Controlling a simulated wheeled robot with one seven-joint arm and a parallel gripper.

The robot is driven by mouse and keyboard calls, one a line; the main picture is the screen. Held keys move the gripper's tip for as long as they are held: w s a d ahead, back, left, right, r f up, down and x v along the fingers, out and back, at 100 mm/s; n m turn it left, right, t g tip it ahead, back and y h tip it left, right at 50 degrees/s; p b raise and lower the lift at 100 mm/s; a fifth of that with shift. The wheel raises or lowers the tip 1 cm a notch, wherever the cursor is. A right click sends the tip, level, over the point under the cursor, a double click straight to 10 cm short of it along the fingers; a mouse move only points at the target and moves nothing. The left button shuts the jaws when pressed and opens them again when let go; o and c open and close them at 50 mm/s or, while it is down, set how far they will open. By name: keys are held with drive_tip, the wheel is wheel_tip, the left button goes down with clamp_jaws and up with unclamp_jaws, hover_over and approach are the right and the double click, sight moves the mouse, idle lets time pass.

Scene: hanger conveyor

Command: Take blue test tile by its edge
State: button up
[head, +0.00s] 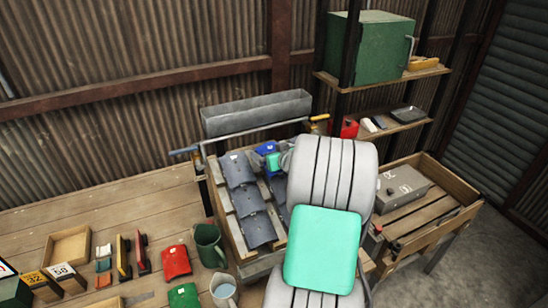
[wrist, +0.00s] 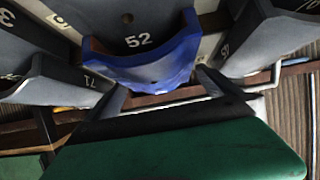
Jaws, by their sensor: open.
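In the head view a blue patch (head: 265,148), probably this tile, shows at the upper part of the tile rack, partly hidden by my arm. My gripper (wrist: 163,85) is open, with one dark finger near each side of the blue tile's near edge. I cannot tell whether either finger touches it. In the head view my gripper (head: 274,162) is over the rack, largely covered by my arm.
Dark grey tiles (head: 248,200) lie in rows on the rack beside the blue one. A grey trough (head: 256,112) stands behind. A wooden crate (head: 448,215) holding a grey box (head: 402,187) is at right.

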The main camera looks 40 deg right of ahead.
drive_tip(key=shift+c, duration=0.6)
drive_tip(key=c, duration=1.4)
drive_tip(key=shift+r, duration=0.1)
drive_tip(key=shift+c, duration=0.2)
